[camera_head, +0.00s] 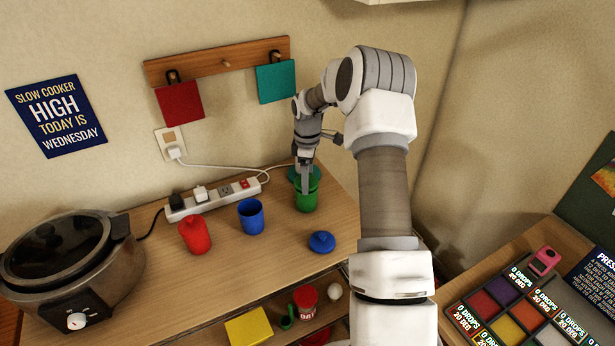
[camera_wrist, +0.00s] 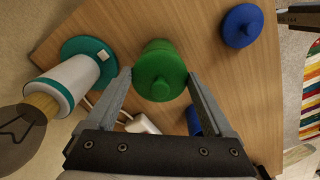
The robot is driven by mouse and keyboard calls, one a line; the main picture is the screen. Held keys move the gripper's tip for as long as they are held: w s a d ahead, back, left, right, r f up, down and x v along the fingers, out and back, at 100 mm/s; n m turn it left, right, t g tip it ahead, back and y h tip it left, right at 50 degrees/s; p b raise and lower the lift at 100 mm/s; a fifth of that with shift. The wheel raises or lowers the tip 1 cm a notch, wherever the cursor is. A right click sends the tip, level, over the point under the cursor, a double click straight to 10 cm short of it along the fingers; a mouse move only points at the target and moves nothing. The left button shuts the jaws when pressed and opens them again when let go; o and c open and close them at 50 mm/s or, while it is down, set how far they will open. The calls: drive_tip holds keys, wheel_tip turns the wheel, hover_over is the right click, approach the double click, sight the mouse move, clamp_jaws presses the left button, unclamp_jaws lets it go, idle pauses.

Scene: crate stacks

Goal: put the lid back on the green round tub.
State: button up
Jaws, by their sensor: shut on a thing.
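The green round tub (camera_head: 307,201) stands upright on the wooden counter near its back right. The green lid (camera_wrist: 160,76), a round disc with a knob, is between my fingers in the wrist view. My gripper (camera_head: 305,185) points down and is shut on this lid; it also shows in the wrist view (camera_wrist: 160,80). The lid is over the tub's top, with a little green wall showing beyond it. I cannot tell whether it is fully seated or slightly above the rim. My fingers hide part of the tub in the head view.
A lamp with a teal base (camera_wrist: 92,52) stands close beside the tub. An open blue tub (camera_head: 251,217), its blue lid (camera_head: 321,242) and a lidded red tub (camera_head: 195,235) are nearby. A power strip (camera_head: 215,198) lies behind; a slow cooker (camera_head: 70,262) stands left.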

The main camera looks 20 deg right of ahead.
idle(0.4)
drive_tip(key=o, duration=1)
drive_tip(key=shift+o, duration=0.2)
drive_tip(key=shift+r+p, duration=2)
drive_tip(key=shift+r, duration=1.5)
clamp_jaws()
